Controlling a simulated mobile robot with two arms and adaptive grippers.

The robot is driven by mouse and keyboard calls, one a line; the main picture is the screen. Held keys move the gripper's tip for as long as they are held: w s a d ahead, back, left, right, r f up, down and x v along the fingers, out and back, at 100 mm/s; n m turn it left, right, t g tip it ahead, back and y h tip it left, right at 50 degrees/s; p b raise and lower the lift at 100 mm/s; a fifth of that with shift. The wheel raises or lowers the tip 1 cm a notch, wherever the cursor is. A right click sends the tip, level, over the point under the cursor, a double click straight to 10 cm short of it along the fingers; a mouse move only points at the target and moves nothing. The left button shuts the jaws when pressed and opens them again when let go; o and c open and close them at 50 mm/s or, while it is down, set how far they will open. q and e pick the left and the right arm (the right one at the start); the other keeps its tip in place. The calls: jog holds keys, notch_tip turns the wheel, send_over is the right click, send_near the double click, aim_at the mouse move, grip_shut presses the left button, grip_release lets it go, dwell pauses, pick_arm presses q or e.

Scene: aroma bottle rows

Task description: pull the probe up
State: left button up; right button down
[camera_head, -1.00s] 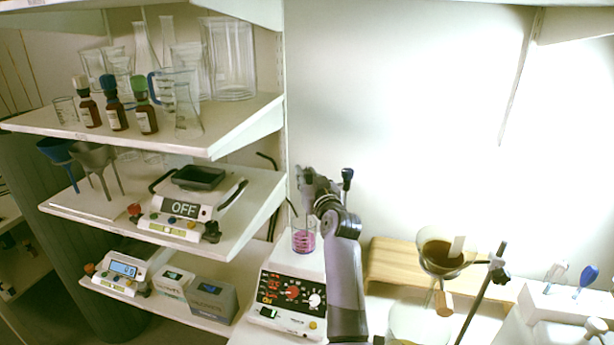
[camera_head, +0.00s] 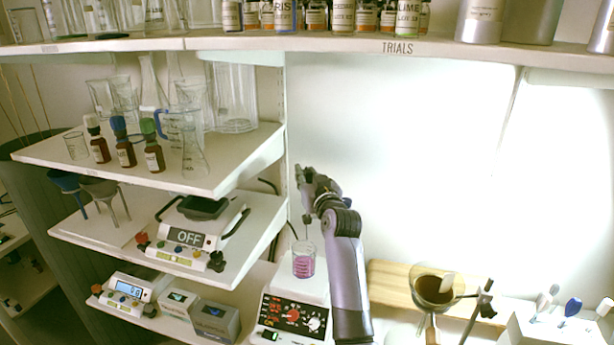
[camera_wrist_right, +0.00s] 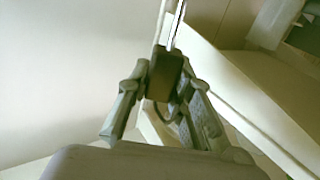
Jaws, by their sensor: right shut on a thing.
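My right gripper (camera_head: 305,184) is in the middle of the head view, above the beaker (camera_head: 303,263) of pink liquid. The beaker stands on the white stirrer hotplate (camera_head: 287,318). In the right wrist view my right gripper (camera_wrist_right: 160,92) is shut on the black block of the probe (camera_wrist_right: 164,74). A thin metal rod runs from this block to the top edge of that view. In the head view the probe is small and partly hidden by the gripper; I cannot tell where its lower tip ends. My left gripper is not in view.
Shelves on the left hold glassware, brown dropper bottles (camera_head: 124,150) and a balance marked OFF (camera_head: 186,238). A shelf marked TRIALS (camera_head: 398,47) crosses the top. A funnel with brown contents (camera_head: 434,289) stands at the right. The wall behind is bare.

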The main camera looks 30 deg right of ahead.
jog(key=c, duration=1.4)
grip_release()
jog(key=shift+r, duration=0.3)
jog(key=shift+c, duration=0.2)
jog(key=shift+o, duration=0.2)
jog(key=shift+f, duration=0.1)
jog(key=v, duration=1.2)
